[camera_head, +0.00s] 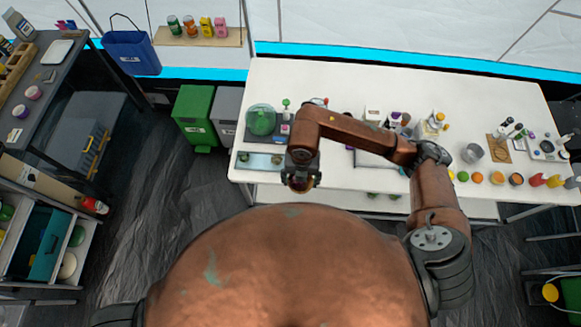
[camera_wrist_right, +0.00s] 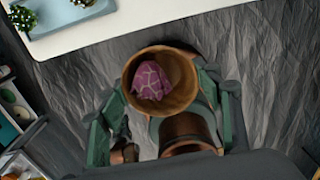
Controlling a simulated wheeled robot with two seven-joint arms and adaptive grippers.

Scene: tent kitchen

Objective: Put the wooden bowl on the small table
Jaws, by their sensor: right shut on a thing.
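My right gripper (camera_head: 300,181) is shut on the wooden bowl (camera_head: 301,184), just off the front edge of the long white table near its left end. In the right wrist view the bowl (camera_wrist_right: 183,82) sits between the green fingers of the gripper (camera_wrist_right: 160,82), its open side facing the camera. A pink-purple patterned thing (camera_wrist_right: 151,82) shows inside the bowl. Dark floor lies behind the bowl. I cannot tell which surface is the small table. A dark grey table (camera_head: 62,78) stands at the far left. My left gripper is not in view.
The white table (camera_head: 340,78) holds a green dome (camera_head: 261,120), a plant tray (camera_head: 260,161), bottles and fruit. A green bin (camera_head: 193,112) stands left of it. A shelf unit (camera_head: 45,240) stands at lower left. Floor (camera_head: 165,190) between is clear.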

